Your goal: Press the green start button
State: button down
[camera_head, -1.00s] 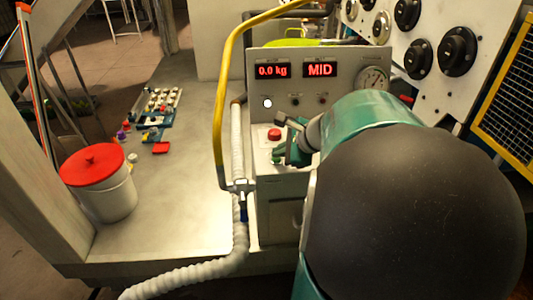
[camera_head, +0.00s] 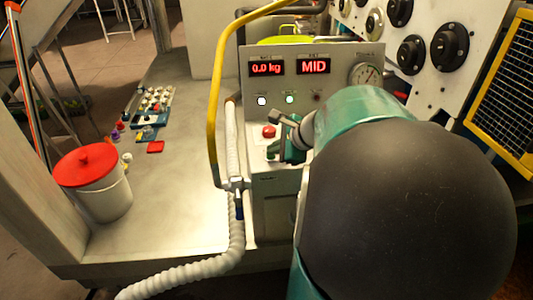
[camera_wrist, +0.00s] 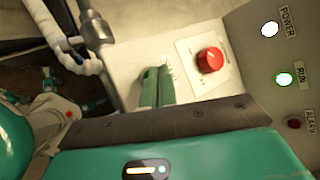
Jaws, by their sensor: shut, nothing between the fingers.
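The control box (camera_head: 262,205) has a sloped top with a red mushroom button (camera_head: 269,131), which also shows in the wrist view (camera_wrist: 210,60). My gripper (camera_head: 287,152) points down at this top, beside the red button. Its green fingers (camera_wrist: 157,87) are together and empty, with their tips at the panel plate. The green start button is not visible; the fingers and gripper body cover that part of the plate. On the upright face, the POWER lamp (camera_wrist: 269,29) glows white and the RUN lamp (camera_wrist: 284,79) glows pale green. The ALARM lamp (camera_wrist: 294,124) is dark.
The displays read 0.0 kg (camera_head: 266,68) and MID (camera_head: 313,67), beside a round gauge (camera_head: 365,75). A yellow bent rail (camera_head: 215,120) and white corrugated hose (camera_head: 232,150) stand left of the box. A red-lidded bucket (camera_head: 95,190) and small parts are farther left.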

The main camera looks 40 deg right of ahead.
aim_at(274, 158)
jog(key=shift+r, duration=0.55)
jog(key=shift+r, duration=2.5)
jog(key=s+a+f+n+g, duration=0.1)
jog(key=s+a+n, duration=0.2)
jog(key=a+n, duration=0.5)
jog(key=s+a+f+n+g, duration=0.1)
jog(key=s+a+n, duration=0.2)
jog(key=a+n, duration=0.6)
jog(key=s+a+f+n+g+h, duration=0.1)
jog(key=s+a+n, duration=0.2)
jog(key=a+n, duration=0.5)
jog(key=shift+s+a+n+g, duration=0.25)
jog(key=shift+a+n+g, duration=0.05)
jog(key=shift+a, duration=0.85)
jog(key=shift+f, duration=0.1)
